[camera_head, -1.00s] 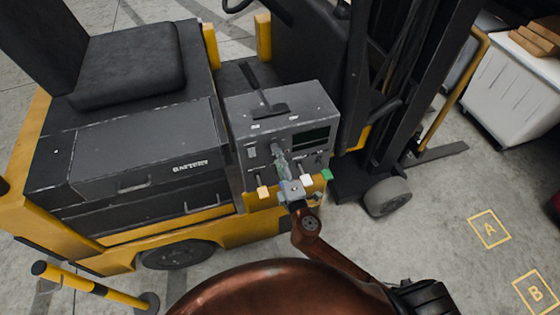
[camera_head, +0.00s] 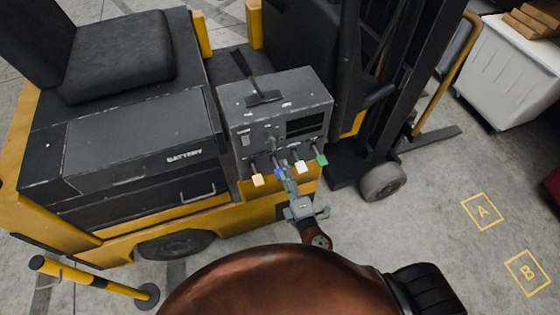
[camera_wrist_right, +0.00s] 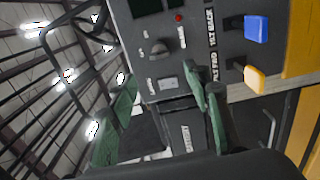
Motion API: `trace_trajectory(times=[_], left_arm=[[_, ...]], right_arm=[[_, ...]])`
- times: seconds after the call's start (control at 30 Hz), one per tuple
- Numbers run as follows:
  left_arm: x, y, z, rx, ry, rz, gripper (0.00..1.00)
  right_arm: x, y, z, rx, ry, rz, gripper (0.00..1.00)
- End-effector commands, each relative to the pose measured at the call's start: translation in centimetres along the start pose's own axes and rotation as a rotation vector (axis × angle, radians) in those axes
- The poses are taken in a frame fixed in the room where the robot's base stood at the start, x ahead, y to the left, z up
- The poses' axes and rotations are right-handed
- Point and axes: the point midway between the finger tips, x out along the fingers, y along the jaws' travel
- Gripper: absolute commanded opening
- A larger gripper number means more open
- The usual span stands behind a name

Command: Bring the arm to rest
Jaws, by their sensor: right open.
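My right gripper (camera_head: 286,176) is in front of the grey control panel (camera_head: 262,142) of a forklift, at the end of my brown arm. In the right wrist view its two green fingers (camera_wrist_right: 160,108) are spread apart with nothing between them. Coloured levers line the panel's lower edge: orange (camera_head: 257,180), blue (camera_head: 279,172), white (camera_head: 300,167) and green (camera_head: 321,160). The gripper overlaps the panel near the blue lever in the head view; I cannot tell the exact gap. The wrist view shows the blue lever (camera_wrist_right: 256,28) and orange lever (camera_wrist_right: 255,79). My left gripper is out of view.
The forklift's battery box (camera_head: 130,140) and seat (camera_head: 118,55) are at left, its mast and a wheel (camera_head: 382,182) at right. A white bin (camera_head: 510,75) is at upper right. Floor marks A and B lie on clear floor.

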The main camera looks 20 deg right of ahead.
Motion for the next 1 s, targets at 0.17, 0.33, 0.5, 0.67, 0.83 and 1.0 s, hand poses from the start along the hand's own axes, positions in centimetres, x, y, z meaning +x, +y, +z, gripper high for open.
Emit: trace_trajectory(times=[0.17, 0.33, 0.5, 0.67, 0.83, 1.0], left_arm=[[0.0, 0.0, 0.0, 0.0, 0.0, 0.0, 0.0], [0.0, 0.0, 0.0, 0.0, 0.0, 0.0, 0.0], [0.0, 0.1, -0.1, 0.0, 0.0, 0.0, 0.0], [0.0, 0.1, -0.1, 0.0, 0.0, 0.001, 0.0], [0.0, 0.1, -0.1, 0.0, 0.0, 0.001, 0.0], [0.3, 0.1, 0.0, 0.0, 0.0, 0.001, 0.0]], right_arm=[[-1.3, 0.0, 0.0, 0.001, 0.001, 0.0, 0.45], [-1.4, 0.1, 0.0, 0.0, 0.001, 0.001, 0.45], [-1.4, 0.1, 0.0, 0.0, 0.001, 0.001, 0.45], [-1.4, 0.0, 0.0, 0.0, 0.001, 0.001, 0.45], [-1.1, -1.1, 0.2, 0.007, -0.002, -0.02, 0.45], [0.1, -8.8, 1.6, 0.059, -0.022, -0.158, 0.45]])
